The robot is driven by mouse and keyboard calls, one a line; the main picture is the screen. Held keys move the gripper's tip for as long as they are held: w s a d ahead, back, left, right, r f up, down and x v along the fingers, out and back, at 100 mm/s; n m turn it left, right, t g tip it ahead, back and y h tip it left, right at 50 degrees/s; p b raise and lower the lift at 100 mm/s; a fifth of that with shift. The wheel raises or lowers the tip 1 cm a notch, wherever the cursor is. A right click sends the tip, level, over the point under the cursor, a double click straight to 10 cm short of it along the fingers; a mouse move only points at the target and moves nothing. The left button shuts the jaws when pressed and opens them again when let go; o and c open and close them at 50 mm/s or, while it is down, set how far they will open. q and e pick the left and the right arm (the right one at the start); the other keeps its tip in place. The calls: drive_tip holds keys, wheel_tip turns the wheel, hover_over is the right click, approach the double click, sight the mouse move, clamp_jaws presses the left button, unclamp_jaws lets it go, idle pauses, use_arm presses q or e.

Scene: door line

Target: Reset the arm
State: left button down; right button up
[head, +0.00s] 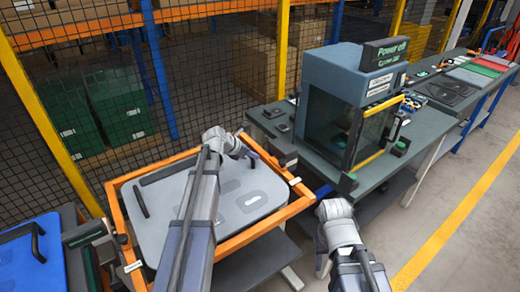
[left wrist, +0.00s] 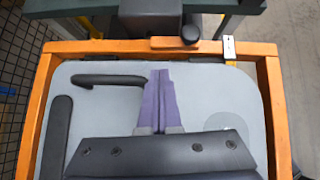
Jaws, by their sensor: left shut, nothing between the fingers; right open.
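My left gripper (head: 252,152) hangs over the light grey door panel (head: 160,215), near its far right part. In the left wrist view its two purple fingers (left wrist: 160,75) lie together, shut and empty, above the panel (left wrist: 220,95). I cannot tell the height of the gap below them. My right arm (head: 338,215) comes in from the bottom, right of the orange frame and in front of the bench; its fingers cannot be made out.
An orange frame (head: 118,215) surrounds the panel, which bears a black handle (head: 141,201). A blue-grey machine (head: 335,70) stands on a dark bench (head: 385,175) at the right. Mesh fencing (head: 210,60) runs behind. Grey floor (head: 450,215) is clear at far right.

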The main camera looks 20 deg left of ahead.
use_arm(q)
drive_tip(key=s+d+f+m+g, duration=0.1)
drive_tip(key=s+d+m, duration=0.1)
drive_tip(key=d, duration=0.1)
drive_tip(key=s+d+m, duration=0.2)
drive_tip(key=d+m, duration=0.1)
drive_tip(key=s+d+f+m+g, duration=0.1)
drive_tip(key=s+d+m, duration=0.1)
drive_tip(key=d, duration=0.1)
drive_tip(key=shift+s+f+g, duration=0.3)
drive_tip(key=shift+s, duration=0.05)
drive_tip(key=s+d+f+m+g+y, duration=0.1)
drive_tip(key=s+d+m+y, duration=0.1)
drive_tip(key=s+m, duration=0.6)
drive_tip(key=s+d+f+m+g+y, duration=0.1)
drive_tip(key=s+d+m+g+y, duration=0.1)
drive_tip(key=s+d+m, duration=0.3)
drive_tip(key=s+d+f+m+g+y, duration=0.1)
drive_tip(key=s+d+m, duration=0.3)
drive_tip(key=s+m, duration=0.8)
drive_tip(key=shift+s+f+m+g+y, duration=0.4)
drive_tip(key=shift+m+g+y, duration=0.2)
drive_tip(key=shift+m, duration=0.1)
